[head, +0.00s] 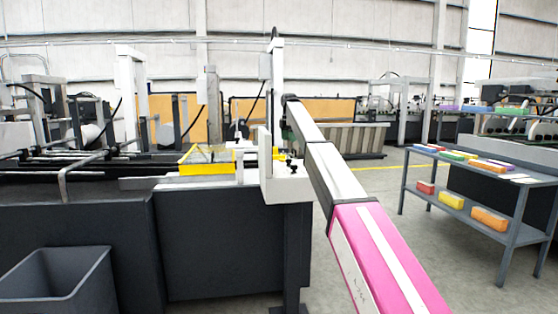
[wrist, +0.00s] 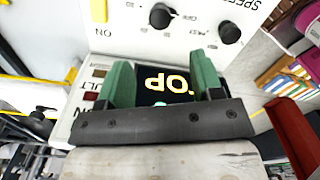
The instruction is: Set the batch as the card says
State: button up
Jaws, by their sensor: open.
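In the wrist view my gripper (wrist: 163,82) is open, its two green fingers apart with nothing seen between them but the panel behind. They are in front of a dark display (wrist: 165,88) with glowing letters, partly covered by the fingers. The white control panel (wrist: 130,35) carries a black knob (wrist: 160,16) and a second black knob (wrist: 229,31) near the word "SPEED". Whether the fingers touch the panel I cannot tell. In the head view my arm reaches to the machine's white control box (head: 288,184); the fingers are too small to make out. I cannot make out a card's text.
A grey shelf cart (head: 405,192) at right holds several coloured boxes, among them an orange box (head: 489,218), and white paper (head: 522,178). A grey bin (head: 60,283) stands front left. Yellow guards (head: 205,168) sit on the machine. Floor between machine and cart is clear.

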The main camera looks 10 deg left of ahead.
aim_at(289, 162)
notch_tip(289, 162, down, 11)
jog(key=shift+r, duration=0.1)
dwell(0.5)
jog(key=c, duration=0.9)
